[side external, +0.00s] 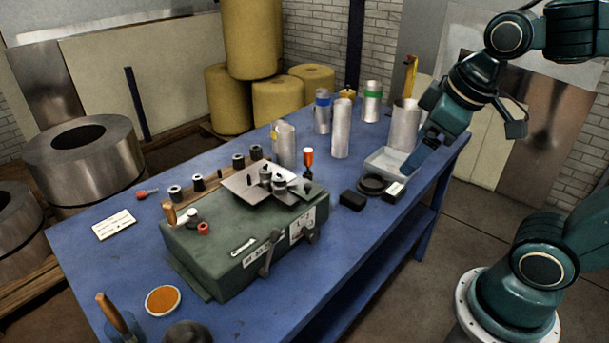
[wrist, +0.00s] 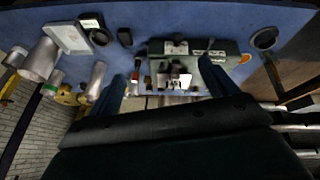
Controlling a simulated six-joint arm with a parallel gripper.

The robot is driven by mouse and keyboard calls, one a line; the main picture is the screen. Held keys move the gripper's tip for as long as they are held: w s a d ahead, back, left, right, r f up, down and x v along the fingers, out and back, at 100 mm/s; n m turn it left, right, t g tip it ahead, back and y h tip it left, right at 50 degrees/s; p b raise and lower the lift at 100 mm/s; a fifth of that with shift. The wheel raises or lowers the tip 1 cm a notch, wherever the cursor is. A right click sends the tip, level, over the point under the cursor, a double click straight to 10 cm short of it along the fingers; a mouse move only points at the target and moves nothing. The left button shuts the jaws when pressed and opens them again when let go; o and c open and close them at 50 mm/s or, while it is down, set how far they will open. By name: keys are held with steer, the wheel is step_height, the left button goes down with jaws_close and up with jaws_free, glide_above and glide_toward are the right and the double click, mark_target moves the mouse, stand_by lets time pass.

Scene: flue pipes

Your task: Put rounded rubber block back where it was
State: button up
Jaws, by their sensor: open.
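A small black block (side external: 352,200), which looks like the rounded rubber block, lies on the blue bench near its front edge, right of the green machine. It also shows in the wrist view (wrist: 125,36). A second dark block with a pale label (side external: 394,192) lies to its right, beyond a black ring (side external: 372,184). I cannot tell for sure which block the task means. My gripper (side external: 412,165) hangs at the bench's right end, near the metal tray in the picture. In the wrist view its two blue fingers (wrist: 163,72) are spread apart with nothing held between them.
A shallow metal tray (side external: 388,162) and several upright metal pipes (side external: 341,130) stand at the bench's far right. The green machine (side external: 245,240) fills the middle. Bare blue bench (side external: 335,235) shows between the machine and the black block.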

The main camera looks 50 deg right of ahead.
steer(key=s, duration=0.1)
steer(key=s+a+m, duration=0.1)
steer(key=s, duration=0.1)
steer(key=s+m, duration=0.1)
steer(key=shift+s+a+t+y, duration=0.2)
steer(key=shift+a+t+y, duration=0.05)
steer(key=shift+t+y, duration=0.05)
stand_by(0.5)
